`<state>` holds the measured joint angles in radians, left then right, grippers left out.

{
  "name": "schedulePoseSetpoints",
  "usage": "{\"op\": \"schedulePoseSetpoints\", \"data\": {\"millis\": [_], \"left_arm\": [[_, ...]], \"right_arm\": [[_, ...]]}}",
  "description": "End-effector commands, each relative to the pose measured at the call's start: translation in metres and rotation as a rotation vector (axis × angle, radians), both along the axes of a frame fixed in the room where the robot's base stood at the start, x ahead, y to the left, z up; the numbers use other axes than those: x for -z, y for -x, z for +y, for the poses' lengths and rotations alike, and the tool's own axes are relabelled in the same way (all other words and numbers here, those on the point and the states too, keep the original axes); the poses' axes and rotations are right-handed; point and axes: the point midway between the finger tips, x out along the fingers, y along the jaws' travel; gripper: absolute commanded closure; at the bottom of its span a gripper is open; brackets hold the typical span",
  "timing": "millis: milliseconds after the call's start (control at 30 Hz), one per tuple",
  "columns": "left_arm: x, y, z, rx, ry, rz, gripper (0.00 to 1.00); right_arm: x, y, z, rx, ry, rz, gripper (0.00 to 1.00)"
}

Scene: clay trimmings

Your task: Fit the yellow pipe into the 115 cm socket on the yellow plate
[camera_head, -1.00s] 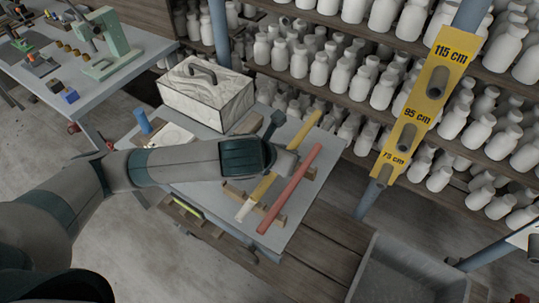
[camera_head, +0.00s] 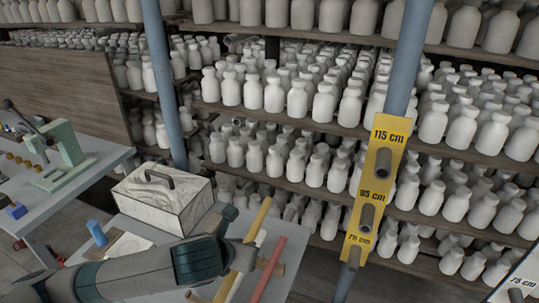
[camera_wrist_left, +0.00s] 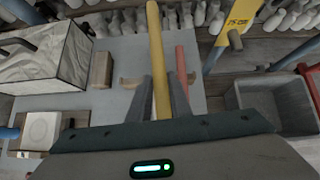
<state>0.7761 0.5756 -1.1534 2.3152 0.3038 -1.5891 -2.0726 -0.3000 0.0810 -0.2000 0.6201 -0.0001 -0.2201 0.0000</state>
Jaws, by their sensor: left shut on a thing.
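The yellow pipe (camera_head: 258,222) slants up and away above the grey table, left of the red pipe (camera_head: 268,270). My left gripper (camera_wrist_left: 160,97) is shut around the yellow pipe, which also shows in the left wrist view (camera_wrist_left: 158,50) between the two fingers. My forearm hides part of the pipe in the head view. I cannot tell how far the pipe is off its wooden rests. The yellow plate (camera_head: 372,190) is on a blue post to the right, apart from the pipe. Its top socket, the 115 cm socket (camera_head: 383,162), is a grey tube and looks empty. My right gripper is not in view.
A marbled box (camera_head: 162,198) with a handle and a blue cylinder (camera_head: 96,232) stand on the table left of my arm. Shelves of white bottles (camera_head: 290,95) fill the back. A grey bin (camera_wrist_left: 262,98) lies to the right in the left wrist view.

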Motion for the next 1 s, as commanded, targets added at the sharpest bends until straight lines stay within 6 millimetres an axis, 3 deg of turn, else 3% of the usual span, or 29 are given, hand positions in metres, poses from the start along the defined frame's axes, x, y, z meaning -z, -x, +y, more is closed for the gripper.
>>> {"op": "schedulePoseSetpoints", "data": {"millis": [300, 433, 567, 1000], "left_arm": [[-0.044, -0.004, 0.089, -0.207, 0.001, -0.005, 1.00], [-0.057, -0.001, 0.113, -0.264, 0.000, -0.007, 1.00], [-0.062, 0.001, 0.121, -0.285, -0.002, -0.007, 1.00], [-0.063, 0.001, 0.121, -0.285, -0.001, -0.006, 1.00]], "right_arm": [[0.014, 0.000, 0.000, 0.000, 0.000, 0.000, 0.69], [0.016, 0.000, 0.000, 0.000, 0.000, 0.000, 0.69], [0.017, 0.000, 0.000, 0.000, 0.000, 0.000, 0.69], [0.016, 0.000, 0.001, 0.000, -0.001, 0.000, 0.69]]}}
